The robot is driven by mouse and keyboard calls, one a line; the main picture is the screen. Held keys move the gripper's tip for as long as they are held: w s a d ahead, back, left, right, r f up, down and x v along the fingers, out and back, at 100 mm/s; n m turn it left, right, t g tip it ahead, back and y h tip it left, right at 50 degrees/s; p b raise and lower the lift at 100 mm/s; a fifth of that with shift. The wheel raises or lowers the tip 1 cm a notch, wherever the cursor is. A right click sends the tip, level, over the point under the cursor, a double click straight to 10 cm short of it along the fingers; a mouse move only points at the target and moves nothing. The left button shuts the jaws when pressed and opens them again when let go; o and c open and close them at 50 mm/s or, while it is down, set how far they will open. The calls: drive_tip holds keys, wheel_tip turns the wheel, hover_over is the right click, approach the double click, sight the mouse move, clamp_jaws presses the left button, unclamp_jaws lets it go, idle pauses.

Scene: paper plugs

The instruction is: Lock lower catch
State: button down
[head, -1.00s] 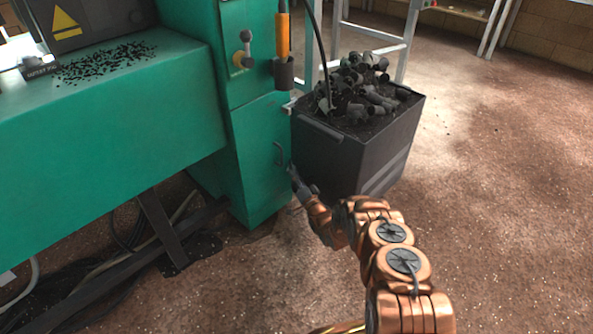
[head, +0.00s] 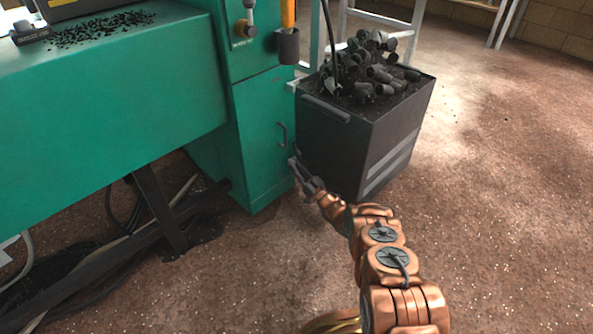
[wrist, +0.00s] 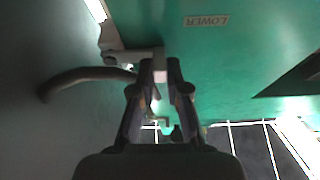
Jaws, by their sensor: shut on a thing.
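The lower catch (wrist: 128,55) is a small grey metal piece on the green cabinet (head: 262,135), beside a label (wrist: 206,20) reading LOWER in the wrist view.
A dark bin (head: 345,150) full of grey plugs stands close to the right of the cabinet and my gripper. A green bench (head: 110,105) with a dark metal leg (head: 158,205) is on the left. Floor at the right is open.

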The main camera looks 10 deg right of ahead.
drive_tip(key=shift+f+n+y, duration=0.15)
drive_tip(key=shift+n+y, duration=0.15)
drive_tip(key=shift+n, duration=0.2)
drive_tip(key=c, duration=1.2)
unclamp_jaws()
drive_tip(key=shift+o, duration=0.2)
drive_tip(key=v, duration=1.2)
